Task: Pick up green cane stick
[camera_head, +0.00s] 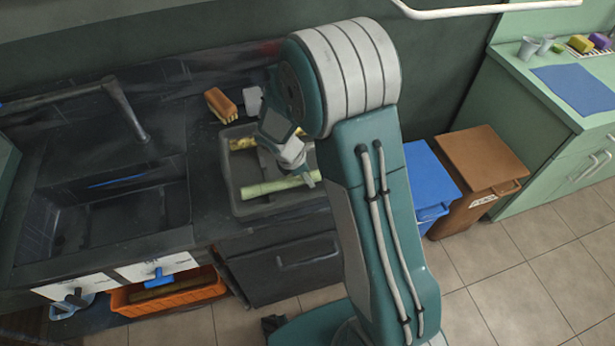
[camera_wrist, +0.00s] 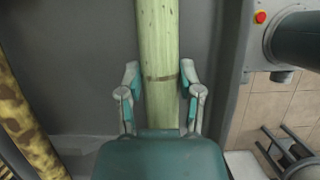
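The green cane stick (camera_head: 268,187) is pale green and lies in a dark grey tray (camera_head: 236,206) on the counter. In the wrist view the green cane stick (camera_wrist: 157,60) runs from the top edge down between the fingers. My gripper (camera_wrist: 160,78) is open, with one finger on each side of the stick and visible gaps to it. In the head view my gripper (camera_head: 300,172) is just above the stick's right part. My arm hides part of the tray. The stick's near end is hidden behind the gripper body in the wrist view.
A yellow-brown mottled stick (camera_head: 241,144) lies in the tray's back part; it shows at left in the wrist view (camera_wrist: 22,125). A brown brush-like block (camera_head: 220,104) sits behind the tray. A sink (camera_head: 110,215) is at left. Blue (camera_head: 428,180) and brown (camera_head: 478,160) bins stand at right.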

